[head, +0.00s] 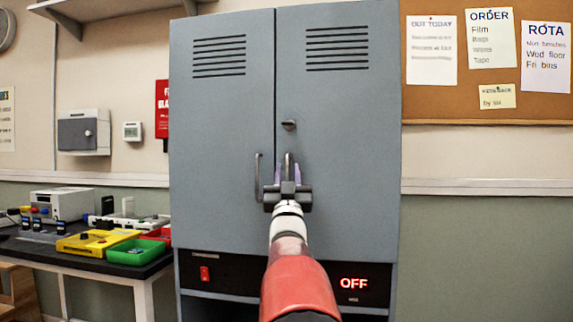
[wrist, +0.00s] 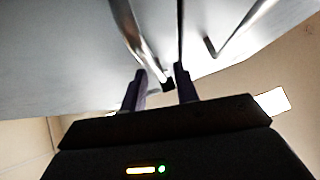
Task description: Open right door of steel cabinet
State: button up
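The grey steel cabinet (head: 225,110) stands upright ahead with both doors flush, the seam running down its middle. The right door (head: 345,130) has a vertical bar handle (head: 288,160) near the seam and a keyed latch (head: 289,125) above it. My gripper (head: 288,174) is at the lower part of this handle, hiding its lower end. In the wrist view, the two dark purple fingers (wrist: 162,80) are apart, and the right door's handle (wrist: 128,28) runs down between them. I cannot tell whether either finger touches it.
The left door's handle (head: 257,178) is close beside my gripper on the left; it also shows in the wrist view (wrist: 240,30). A bench (head: 60,255) with trays and devices stands at left. A panel with a red switch (head: 204,273) and OFF display (head: 354,283) is below the doors.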

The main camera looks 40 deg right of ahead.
jog(key=shift+x, duration=0.85)
grip_shut()
